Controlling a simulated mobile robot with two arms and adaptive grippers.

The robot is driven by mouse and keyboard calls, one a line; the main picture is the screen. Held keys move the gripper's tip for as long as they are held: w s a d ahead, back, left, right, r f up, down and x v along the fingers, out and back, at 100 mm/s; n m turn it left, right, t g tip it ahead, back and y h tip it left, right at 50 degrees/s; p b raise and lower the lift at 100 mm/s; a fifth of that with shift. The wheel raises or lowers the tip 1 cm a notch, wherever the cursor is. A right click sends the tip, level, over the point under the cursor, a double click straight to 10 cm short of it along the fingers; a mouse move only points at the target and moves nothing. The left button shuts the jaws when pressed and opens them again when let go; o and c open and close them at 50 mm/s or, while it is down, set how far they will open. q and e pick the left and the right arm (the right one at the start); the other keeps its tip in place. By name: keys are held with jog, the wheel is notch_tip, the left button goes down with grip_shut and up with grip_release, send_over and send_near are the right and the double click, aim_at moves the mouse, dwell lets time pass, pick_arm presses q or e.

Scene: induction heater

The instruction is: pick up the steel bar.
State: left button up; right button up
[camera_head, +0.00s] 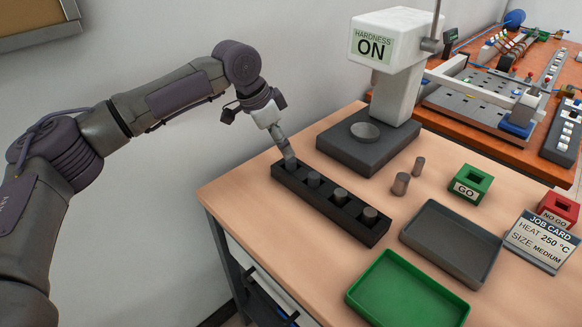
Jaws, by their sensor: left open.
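A long black rack (326,207) stands on the wooden table and holds short grey metal bars in a row. Three bar tops show clearly: one near the gripper (313,180), a middle one (340,196) and one at the near right end (369,215). Two loose grey cylinders, a larger one (401,184) and a thinner one (419,166), stand upright right of the rack. I cannot tell which piece is the steel bar. My left gripper (289,161) points down at the rack's far left end, open. Its fingers hide that slot and whatever is in it. My right gripper is out of view.
A white press-like machine reading "HARDNESS ON" (387,60) stands behind the rack. Right of the rack are a dark tray (450,243), a green tray (405,292), a green GO block (472,184), a red NO GO block (558,210) and a job card (541,240).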

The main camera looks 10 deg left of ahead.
aim_at(291, 159)
pick_arm(q)
jog(key=shift+x, duration=2.7)
jog(key=shift+a+r, duration=0.1)
grip_shut()
